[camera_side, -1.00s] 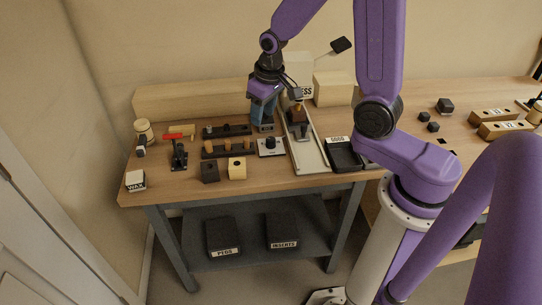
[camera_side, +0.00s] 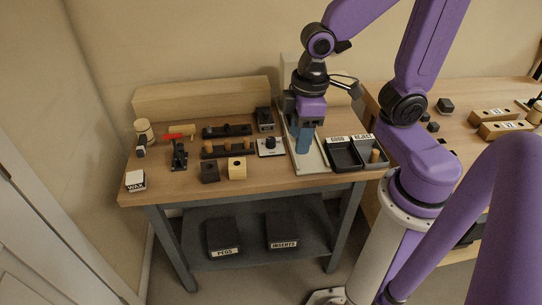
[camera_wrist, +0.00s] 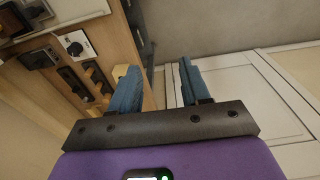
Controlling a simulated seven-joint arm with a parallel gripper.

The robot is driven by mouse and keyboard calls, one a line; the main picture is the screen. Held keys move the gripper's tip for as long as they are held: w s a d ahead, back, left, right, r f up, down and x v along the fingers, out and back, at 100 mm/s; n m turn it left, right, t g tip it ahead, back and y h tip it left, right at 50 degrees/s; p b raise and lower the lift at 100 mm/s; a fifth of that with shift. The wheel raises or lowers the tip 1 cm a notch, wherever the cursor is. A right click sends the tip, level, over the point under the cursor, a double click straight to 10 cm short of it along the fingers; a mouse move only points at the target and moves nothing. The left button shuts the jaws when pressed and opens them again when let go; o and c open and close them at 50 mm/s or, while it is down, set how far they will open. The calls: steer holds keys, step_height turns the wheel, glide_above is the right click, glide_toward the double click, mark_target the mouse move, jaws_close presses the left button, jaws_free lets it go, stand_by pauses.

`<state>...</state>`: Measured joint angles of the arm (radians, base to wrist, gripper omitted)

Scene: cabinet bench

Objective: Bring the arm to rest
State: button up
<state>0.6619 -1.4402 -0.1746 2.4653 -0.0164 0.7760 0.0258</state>
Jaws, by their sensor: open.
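My gripper (camera_side: 303,143) hangs above the pale board at the right part of the workbench (camera_side: 200,183) in the side view. Its blue fingers point down. In the wrist view the two blue fingers of my gripper (camera_wrist: 158,90) stand apart with nothing between them. Bench and pale door panels show beyond them. The tool that stands on the pale board is hidden behind my arm.
Black GOOD tray (camera_side: 345,157) and REJECT tray (camera_side: 371,152) sit right of the board; a wooden peg (camera_side: 375,156) stands in REJECT. Left are peg racks (camera_side: 229,149), a dial box (camera_side: 270,147), a wooden block (camera_side: 237,168) and a WAX block (camera_side: 135,181).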

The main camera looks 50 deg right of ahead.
steer(key=s+d+r+n, duration=0.1)
steer(key=s+n, duration=0.2)
steer(key=s, duration=0.6)
steer(key=shift+s+r+n, duration=0.2)
steer(key=shift+r+n, duration=0.05)
steer(key=shift+n, duration=0.15)
